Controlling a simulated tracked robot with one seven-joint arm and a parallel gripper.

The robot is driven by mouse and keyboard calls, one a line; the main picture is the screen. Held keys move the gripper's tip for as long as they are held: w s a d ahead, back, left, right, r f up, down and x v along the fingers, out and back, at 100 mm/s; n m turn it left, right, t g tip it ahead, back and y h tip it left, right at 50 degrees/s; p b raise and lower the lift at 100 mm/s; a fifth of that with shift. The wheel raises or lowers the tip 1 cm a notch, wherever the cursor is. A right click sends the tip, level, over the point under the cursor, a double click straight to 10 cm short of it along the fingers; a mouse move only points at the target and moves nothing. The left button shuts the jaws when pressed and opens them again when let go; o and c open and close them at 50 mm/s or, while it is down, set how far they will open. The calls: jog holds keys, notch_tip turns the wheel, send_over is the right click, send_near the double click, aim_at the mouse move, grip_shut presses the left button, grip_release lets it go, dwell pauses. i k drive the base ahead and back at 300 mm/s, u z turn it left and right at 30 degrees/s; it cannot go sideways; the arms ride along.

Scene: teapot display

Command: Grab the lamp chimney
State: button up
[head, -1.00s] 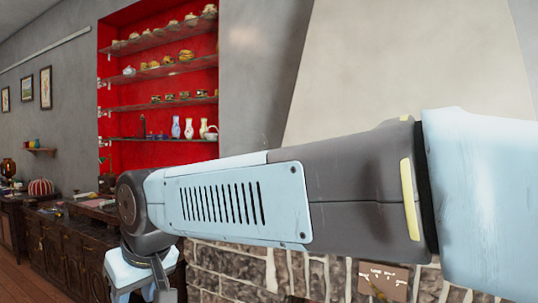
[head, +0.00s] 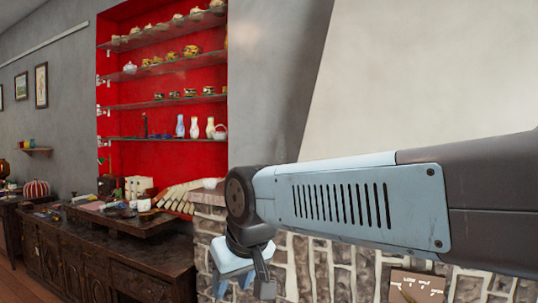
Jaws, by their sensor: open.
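I cannot pick out a lamp chimney for certain. An amber rounded thing (head: 4,168), perhaps part of a lamp, is cut off by the left edge of the head view, far away above the dark cabinet. My gripper (head: 243,284) hangs low at the end of my arm, in front of the stone wall and right of the cabinet. Its two fingers point down and are spread apart, with nothing seen between them. It is well apart from the amber thing. My arm hides part of the wall on the right.
A dark wooden cabinet (head: 110,262) runs along the left, bearing a tray, white blocks (head: 138,186) and a striped round object (head: 36,189). Glass shelves with teapots and vases (head: 195,127) fill a red niche (head: 160,55). A stone wall (head: 320,262) stands behind my gripper.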

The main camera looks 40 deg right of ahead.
aim_at(280, 154)
jog(key=i, duration=0.85)
jog(key=u, duration=0.05)
